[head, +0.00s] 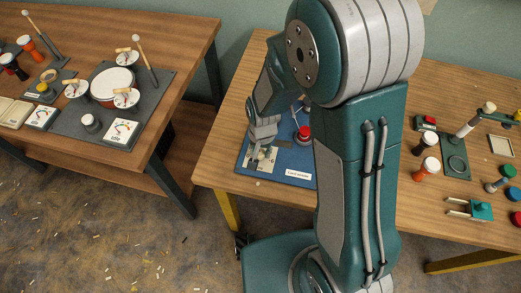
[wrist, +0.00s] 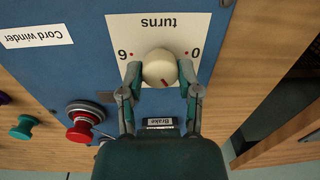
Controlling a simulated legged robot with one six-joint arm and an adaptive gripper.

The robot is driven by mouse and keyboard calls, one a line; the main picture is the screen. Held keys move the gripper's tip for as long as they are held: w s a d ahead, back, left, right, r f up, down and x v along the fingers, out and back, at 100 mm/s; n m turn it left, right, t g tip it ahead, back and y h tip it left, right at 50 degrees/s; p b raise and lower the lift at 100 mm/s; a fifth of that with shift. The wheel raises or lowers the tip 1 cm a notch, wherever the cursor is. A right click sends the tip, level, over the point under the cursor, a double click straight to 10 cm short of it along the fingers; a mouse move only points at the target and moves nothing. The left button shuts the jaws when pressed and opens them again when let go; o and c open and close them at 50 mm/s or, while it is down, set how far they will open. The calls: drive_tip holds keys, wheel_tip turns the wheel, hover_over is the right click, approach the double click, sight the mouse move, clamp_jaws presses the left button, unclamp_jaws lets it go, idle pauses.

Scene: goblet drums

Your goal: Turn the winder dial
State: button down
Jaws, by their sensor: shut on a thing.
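The winder dial (wrist: 159,67) is a round cream knob with a red mark on its side nearest my gripper. It sits on a white plate (wrist: 181,28) printed "turns", with 6 and 0 on either side, upside down in the wrist view. My gripper (wrist: 160,88) is shut on the dial, one finger on each side. In the head view my gripper (head: 263,143) is over the white plate (head: 259,160) on the blue winder board (head: 276,178); it partly hides the dial there.
A red knob (wrist: 80,130) on a round base stands beside my gripper; it also shows in the head view (head: 303,133). A "Brake" label (wrist: 160,123) is partly behind the gripper. A "Cord winder" label (wrist: 36,32) lies on the board. Several items crowd the table's right.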

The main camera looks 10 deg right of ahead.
sight(261, 153)
drive_tip(key=shift+s+f, duration=0.1)
drive_tip(key=shift+c, duration=1.5)
unclamp_jaws()
drive_tip(key=shift+a, duration=0.1)
drive_tip(key=shift+r, duration=0.4)
wheel_tip(261, 153, up, 11)
